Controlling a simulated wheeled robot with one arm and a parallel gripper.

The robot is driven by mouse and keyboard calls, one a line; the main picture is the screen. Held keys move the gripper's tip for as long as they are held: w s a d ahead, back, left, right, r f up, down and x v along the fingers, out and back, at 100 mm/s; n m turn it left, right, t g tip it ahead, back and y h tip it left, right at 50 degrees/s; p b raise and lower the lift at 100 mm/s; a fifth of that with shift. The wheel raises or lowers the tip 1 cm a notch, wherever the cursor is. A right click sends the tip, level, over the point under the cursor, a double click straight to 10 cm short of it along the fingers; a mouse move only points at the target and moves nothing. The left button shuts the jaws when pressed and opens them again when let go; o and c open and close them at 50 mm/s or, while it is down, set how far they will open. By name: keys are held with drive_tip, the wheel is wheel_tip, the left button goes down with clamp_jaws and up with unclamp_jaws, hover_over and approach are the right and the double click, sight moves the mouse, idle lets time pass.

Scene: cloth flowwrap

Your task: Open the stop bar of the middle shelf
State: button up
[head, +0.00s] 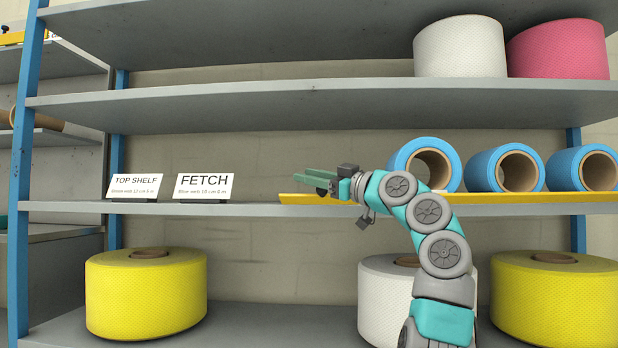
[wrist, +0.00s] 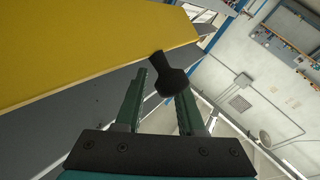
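The yellow stop bar (head: 500,198) runs along the front edge of the middle shelf (head: 240,209), from near the shelf's centre out to the right. In the wrist view the bar (wrist: 80,45) fills the upper left, with a black knob-like handle (wrist: 172,82) at its edge. My gripper (head: 308,181) is just above the left end of the bar. In the wrist view my gripper (wrist: 161,82) has its green fingers apart, with the handle around their tips, nearer the right finger. I cannot tell whether they touch. A dark bit below the fingers in the head view is mostly hidden.
Blue rolls (head: 586,168) lie behind the bar. Signs reading TOP SHELF (head: 135,186) and FETCH (head: 204,186) stand on the left of the middle shelf. Yellow rolls (head: 146,295) and a white roll (head: 375,300) stand below; white (head: 460,46) and pink rolls (head: 560,50) above.

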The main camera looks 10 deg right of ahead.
drive_tip(key=o, duration=0.3)
drive_tip(key=shift+b+v, duration=0.45)
drive_tip(key=shift+v, duration=3.45)
